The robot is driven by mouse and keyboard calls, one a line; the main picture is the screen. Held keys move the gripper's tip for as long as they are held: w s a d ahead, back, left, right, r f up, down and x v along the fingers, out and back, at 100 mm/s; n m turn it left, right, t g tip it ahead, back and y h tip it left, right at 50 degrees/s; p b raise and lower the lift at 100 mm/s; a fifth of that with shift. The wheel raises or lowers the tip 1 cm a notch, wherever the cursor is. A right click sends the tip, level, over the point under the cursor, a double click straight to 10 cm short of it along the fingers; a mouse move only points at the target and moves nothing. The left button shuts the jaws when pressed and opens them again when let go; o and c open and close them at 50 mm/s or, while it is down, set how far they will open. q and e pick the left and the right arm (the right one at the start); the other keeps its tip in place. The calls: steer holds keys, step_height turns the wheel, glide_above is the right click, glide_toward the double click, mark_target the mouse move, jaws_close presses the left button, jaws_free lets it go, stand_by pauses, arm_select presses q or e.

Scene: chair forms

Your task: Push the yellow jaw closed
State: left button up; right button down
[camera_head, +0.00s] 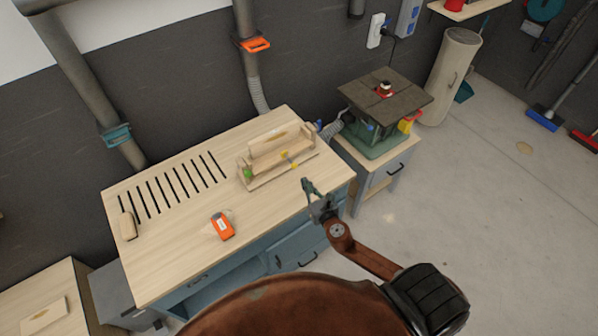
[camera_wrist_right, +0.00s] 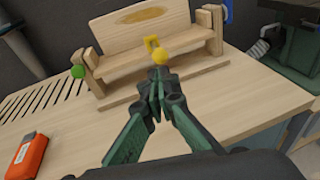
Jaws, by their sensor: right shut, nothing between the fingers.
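A wooden chair form (camera_head: 262,160) stands on the workbench, with a tall back board and a low base. It also shows in the wrist view (camera_wrist_right: 150,55). A yellow ball knob (camera_wrist_right: 161,58) and a yellow bracket (camera_wrist_right: 151,42) sit at its front middle; the knob also shows in the head view (camera_head: 294,165). I cannot tell how far the yellow jaw stands from the board. My right gripper (camera_head: 307,184) is shut and empty, its fingertips (camera_wrist_right: 157,84) just in front of the yellow knob in the wrist view. Contact cannot be told. My left gripper is not in view.
A green knob (camera_head: 248,174) is on the form's left end and a blue part (camera_wrist_right: 228,10) at its right. An orange tool (camera_head: 222,226) lies on the bench (camera_head: 165,255). A machine (camera_head: 385,105) stands on a cabinet at right. Bench space in front of the form is clear.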

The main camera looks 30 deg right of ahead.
glide_toward(290, 161)
steer(key=w+d+f, duration=0.1)
steer(key=w+f, duration=0.1)
steer(key=w, duration=0.1)
steer(key=shift+s+r, duration=0.15)
steer(key=shift+s, duration=0.05)
steer(key=shift+d, duration=0.1)
